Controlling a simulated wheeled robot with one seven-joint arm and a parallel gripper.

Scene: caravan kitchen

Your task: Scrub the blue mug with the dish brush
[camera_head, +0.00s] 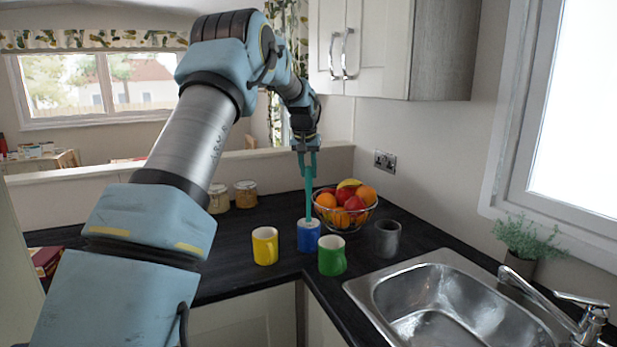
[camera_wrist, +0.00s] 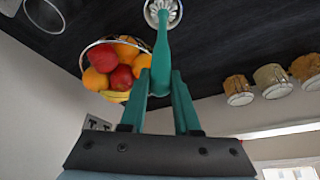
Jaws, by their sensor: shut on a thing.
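The blue mug (camera_head: 308,239) stands upright on the dark counter, between the yellow and green mugs and in front of the fruit bowl. My gripper (camera_head: 307,172) is above it, pointing down, shut on the teal handle of the dish brush (camera_head: 309,200). The brush hangs upright with its pale head at the mug's opening; I cannot tell how deep it reaches. In the wrist view, my gripper (camera_wrist: 161,78) holds the brush (camera_wrist: 162,45), with its round white head at the top edge. The blue mug is not clearly visible there.
Close around are a yellow mug (camera_head: 265,247), a green mug (camera_head: 331,256), a grey cup (camera_head: 387,240) and a wire fruit bowl (camera_head: 342,222). Jars (camera_head: 219,199) stand at the back left. A sink (camera_head: 440,305) is at right; a wall cabinet (camera_head: 385,50) hangs above.

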